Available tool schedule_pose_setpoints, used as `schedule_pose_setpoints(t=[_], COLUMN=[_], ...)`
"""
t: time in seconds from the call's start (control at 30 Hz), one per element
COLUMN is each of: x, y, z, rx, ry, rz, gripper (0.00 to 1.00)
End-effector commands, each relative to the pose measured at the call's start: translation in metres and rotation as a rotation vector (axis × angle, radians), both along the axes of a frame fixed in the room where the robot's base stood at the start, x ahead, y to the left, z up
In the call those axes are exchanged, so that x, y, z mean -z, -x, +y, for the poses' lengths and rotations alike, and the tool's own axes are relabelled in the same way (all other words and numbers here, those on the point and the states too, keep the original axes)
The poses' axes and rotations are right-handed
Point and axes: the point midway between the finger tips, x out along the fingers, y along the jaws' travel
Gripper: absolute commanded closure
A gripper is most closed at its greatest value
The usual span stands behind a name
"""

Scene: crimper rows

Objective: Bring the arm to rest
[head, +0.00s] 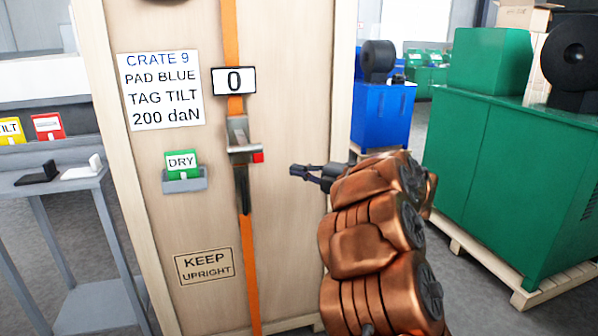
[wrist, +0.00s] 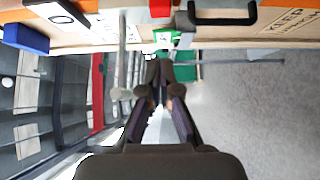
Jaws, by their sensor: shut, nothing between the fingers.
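My gripper (head: 293,171) is shut and empty in the head view. It points left, in front of the right part of a wooden crate (head: 285,60). It appears apart from the strap buckle (head: 240,148), to the right of it. My copper-coloured arm is bent at the lower right and hides the crate's lower right edge. In the wrist view the two fingers (wrist: 161,80) come together at the centre, with nothing between them. The crate's face runs along the top of that view.
An orange strap (head: 230,40) crosses the crate. A "0" display (head: 234,81) and green DRY card (head: 181,163) are on its front. A grey table (head: 45,184) with cards and small pads stands left. Green (head: 470,170) and blue (head: 382,113) machines stand right. Floor shows between crate and green machine.

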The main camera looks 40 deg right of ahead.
Motion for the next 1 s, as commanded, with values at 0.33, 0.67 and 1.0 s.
schedule_pose_setpoints(t=[0.33,0.67,1.0], x=[0.000,-0.007,-0.047], y=[0.000,-0.010,-0.043], z=[0.000,-0.003,-0.035], rx=[0.000,0.053,0.453], ry=[0.000,0.004,-0.076], rz=[0.000,0.004,0.034], gripper=[1.00,1.00,1.00])
